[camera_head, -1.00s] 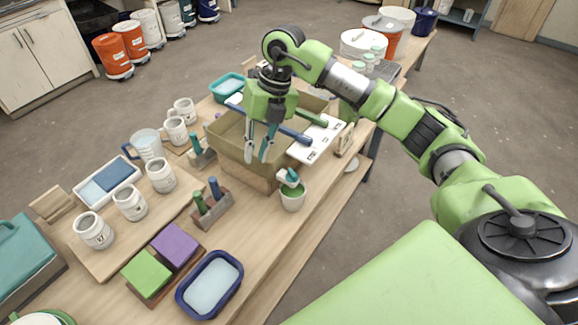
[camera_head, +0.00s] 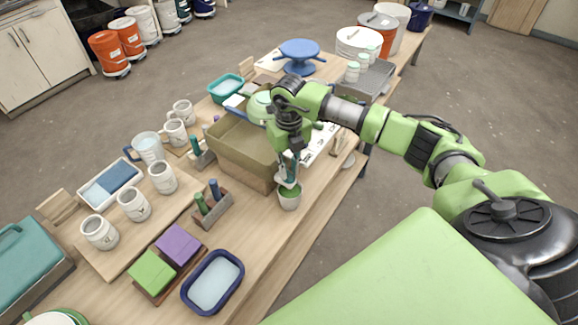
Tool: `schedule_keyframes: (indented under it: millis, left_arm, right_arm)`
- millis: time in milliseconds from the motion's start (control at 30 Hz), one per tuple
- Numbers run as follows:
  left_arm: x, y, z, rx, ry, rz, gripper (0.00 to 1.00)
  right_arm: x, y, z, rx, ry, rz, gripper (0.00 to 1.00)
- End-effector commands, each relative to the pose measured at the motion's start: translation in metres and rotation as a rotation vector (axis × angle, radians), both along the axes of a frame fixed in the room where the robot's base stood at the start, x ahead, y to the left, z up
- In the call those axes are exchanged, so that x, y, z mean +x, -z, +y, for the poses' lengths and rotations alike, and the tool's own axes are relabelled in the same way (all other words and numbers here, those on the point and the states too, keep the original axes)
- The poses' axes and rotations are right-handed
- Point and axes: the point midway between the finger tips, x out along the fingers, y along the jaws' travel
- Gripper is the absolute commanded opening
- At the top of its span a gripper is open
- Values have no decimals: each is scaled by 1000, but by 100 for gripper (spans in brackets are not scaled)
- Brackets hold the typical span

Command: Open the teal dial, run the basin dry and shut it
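The olive-brown basin (camera_head: 232,160) stands on the wooden table in the middle. At its near right corner is a spout with a teal dial (camera_head: 289,181), mostly covered by my gripper. A small white pot (camera_head: 289,200) with a green inside stands directly under the spout. My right gripper (camera_head: 289,168) points down at the dial, its fingers at or just above it. I cannot tell whether they touch it or how far apart they are. The basin's inside is partly hidden by my arm, so its contents cannot be told. My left gripper is not in view.
Several grey-white mugs (camera_head: 134,204), a clear jug (camera_head: 148,149) and a navy tub (camera_head: 213,282) stand to the left and front. A wooden block with green and blue handles (camera_head: 211,210) is close by the pot. A blue turntable (camera_head: 299,52) stands behind.

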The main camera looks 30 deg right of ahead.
Motion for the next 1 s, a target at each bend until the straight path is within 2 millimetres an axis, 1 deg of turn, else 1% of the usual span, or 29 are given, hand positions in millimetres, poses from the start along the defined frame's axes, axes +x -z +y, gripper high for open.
schedule_keyframes:
  millis: [100, 200, 433, 500, 667, 767, 1000]
  left_arm:
    - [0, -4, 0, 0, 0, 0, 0]
    - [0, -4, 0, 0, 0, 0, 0]
    - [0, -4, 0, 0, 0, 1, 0]
    - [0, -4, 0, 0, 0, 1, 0]
    - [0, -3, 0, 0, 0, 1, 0]
    - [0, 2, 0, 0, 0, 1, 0]
    - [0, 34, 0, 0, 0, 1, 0]
  right_arm:
    - [-1, 9, 1, 1, -1, 2, 15]
    - [0, 12, 0, 1, -1, 0, 15]
    - [0, 13, 0, 1, -1, 0, 15]
    - [0, 12, 0, 1, -1, 0, 0]
    - [0, 12, 0, 1, -1, 0, 0]
    - [0, 14, 0, 0, -21, -1, 0]
    - [1, 17, 0, -1, -206, -4, 0]
